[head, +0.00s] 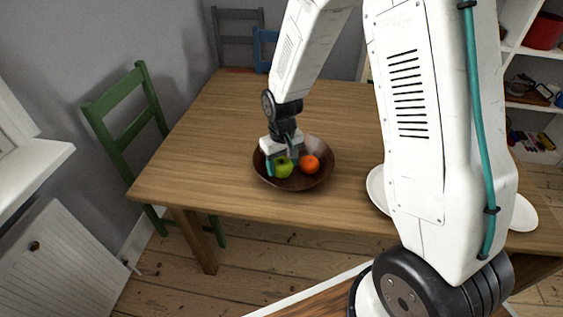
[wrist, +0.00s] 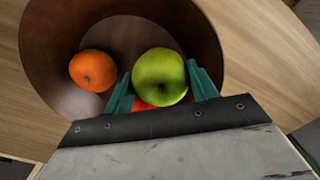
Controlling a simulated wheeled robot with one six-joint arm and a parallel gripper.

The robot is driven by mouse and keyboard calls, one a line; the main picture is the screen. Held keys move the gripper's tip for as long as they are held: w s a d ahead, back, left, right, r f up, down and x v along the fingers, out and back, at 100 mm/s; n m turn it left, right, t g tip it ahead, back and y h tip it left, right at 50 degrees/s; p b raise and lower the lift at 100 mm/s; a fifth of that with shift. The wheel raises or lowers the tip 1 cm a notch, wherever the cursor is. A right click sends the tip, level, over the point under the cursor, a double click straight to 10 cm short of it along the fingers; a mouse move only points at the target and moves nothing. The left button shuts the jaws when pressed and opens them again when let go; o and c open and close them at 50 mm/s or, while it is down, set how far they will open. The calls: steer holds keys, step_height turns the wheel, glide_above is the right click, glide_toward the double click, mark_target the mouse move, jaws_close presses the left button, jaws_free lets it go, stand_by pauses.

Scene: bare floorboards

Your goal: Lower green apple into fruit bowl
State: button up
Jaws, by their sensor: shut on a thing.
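The green apple (head: 283,167) is between the fingers of my gripper (head: 282,164), which is shut on it. In the wrist view the apple (wrist: 160,77) sits between the two teal fingertips (wrist: 162,85). The fruit bowl (head: 315,182) is dark brown and round, and stands on the wooden table. The apple is over or inside the bowl; I cannot tell whether it touches the bottom. An orange fruit (head: 310,164) lies in the bowl beside the apple, apart from it in the wrist view (wrist: 93,70). A red thing (wrist: 145,104) is partly hidden below the apple.
The wooden table (head: 220,130) is clear left of the bowl. A white plate (head: 377,190) lies to the right, partly hidden by my arm. A green chair (head: 125,110) stands at the left, a blue one (head: 264,48) behind. Shelves (head: 520,60) are at the far right.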

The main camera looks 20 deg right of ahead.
mark_target(282, 160)
steer(key=shift+f, duration=0.8)
stand_by(0.4)
steer(key=o, duration=1.1)
step_height(282, 160, up, 8)
steer(key=shift+f, duration=0.1)
steer(key=s+d+r+m, duration=0.1)
steer(key=s+r, duration=0.9)
steer(key=s, duration=0.3)
steer(key=s+d+r+t, duration=0.1)
steer(key=s+d+r, duration=0.1)
steer(key=s+r, duration=0.9)
steer(key=s, duration=0.3)
steer(key=shift+d+r+m, duration=0.3)
steer(key=shift+m, duration=0.1)
